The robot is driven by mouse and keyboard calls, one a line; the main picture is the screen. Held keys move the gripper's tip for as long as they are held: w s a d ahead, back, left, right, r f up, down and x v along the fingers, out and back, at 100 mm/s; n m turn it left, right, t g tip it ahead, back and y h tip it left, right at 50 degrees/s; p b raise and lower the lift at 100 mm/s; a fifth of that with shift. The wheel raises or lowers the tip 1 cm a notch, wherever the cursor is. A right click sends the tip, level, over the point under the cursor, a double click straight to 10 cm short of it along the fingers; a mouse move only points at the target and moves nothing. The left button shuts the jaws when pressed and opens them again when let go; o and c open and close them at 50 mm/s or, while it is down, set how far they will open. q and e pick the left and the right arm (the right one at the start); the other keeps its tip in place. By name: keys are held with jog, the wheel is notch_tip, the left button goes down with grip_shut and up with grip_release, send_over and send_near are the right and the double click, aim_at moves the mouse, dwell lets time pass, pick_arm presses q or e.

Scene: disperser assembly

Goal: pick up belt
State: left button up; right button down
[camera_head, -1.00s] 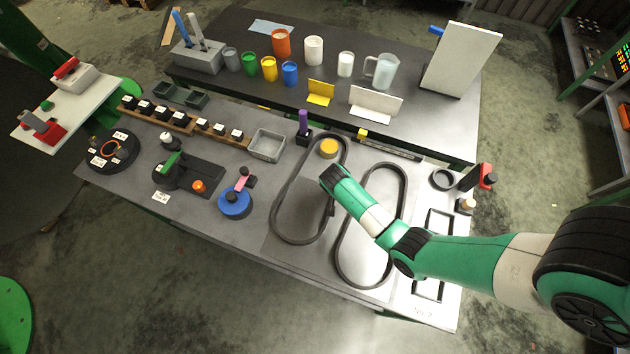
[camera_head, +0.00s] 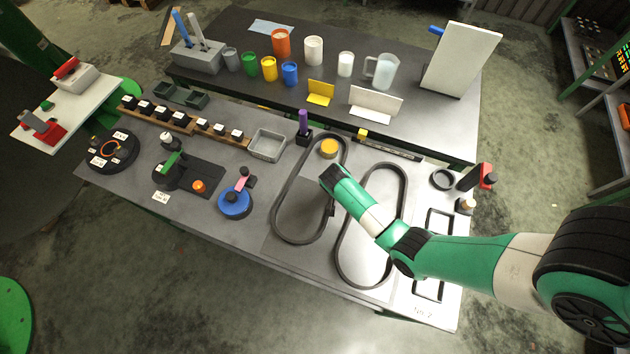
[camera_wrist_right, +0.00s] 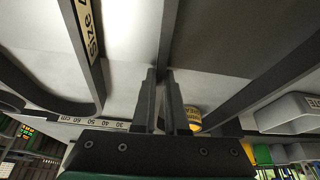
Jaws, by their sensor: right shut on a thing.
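Two black belts lie as long loops on the grey board, the left belt (camera_head: 276,205) and the right belt (camera_head: 338,246). My right gripper (camera_head: 331,210) is down at the right side of the left belt, with its fingers mostly hidden behind my wrist. In the right wrist view, this gripper (camera_wrist_right: 165,78) is shut on a strand of the left belt (camera_wrist_right: 168,35) that runs between its fingertips. The right belt also shows at the left of that view (camera_wrist_right: 62,60). My left gripper is not in view.
A yellow-topped jar (camera_head: 329,148) stands inside the far end of the left belt. A grey bin (camera_head: 267,145) and a purple-handled tool (camera_head: 303,125) stand close by. A blue round part (camera_head: 235,201) is to the left. A black frame (camera_head: 430,287) lies at the right.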

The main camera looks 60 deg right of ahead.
jog(key=shift+r+p, duration=0.35)
jog(key=shift+r, duration=0.25)
notch_tip(320, 180, up, 3)
jog(key=shift+f+p, duration=0.1)
jog(key=shift+p, duration=0.7)
jog(key=s+a+r+p, duration=0.5)
jog(key=a+r, duration=0.4)
jog(key=a, duration=0.4)
jog(key=shift+s, duration=0.2)
